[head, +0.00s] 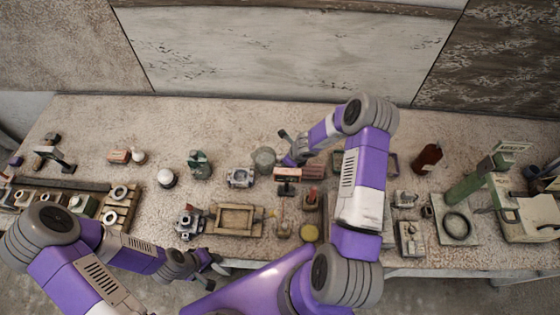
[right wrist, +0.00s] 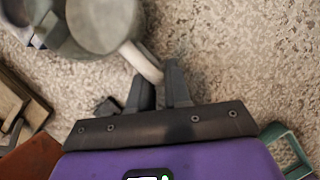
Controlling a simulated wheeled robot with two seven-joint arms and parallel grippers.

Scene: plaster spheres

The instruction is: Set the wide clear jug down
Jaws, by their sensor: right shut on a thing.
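The wide clear jug (head: 264,160) is a greyish see-through vessel near the middle of the table. In the right wrist view the jug (right wrist: 98,22) fills the upper left, with its pale handle reaching down between my fingers. My right gripper (right wrist: 158,78) is shut on that handle; in the head view its fingers are at the jug's right side, partly hidden by my arm. I cannot tell whether the jug's base touches the table. My left gripper (head: 213,263) hangs at the table's front edge, apart from everything, and looks open and empty.
A metal block (head: 240,178) stands just left of the jug, and a green device (head: 199,164) farther left. A wooden tray (head: 236,219) lies in front. A brown bottle (head: 428,158) stands at the right. The table behind the jug is clear.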

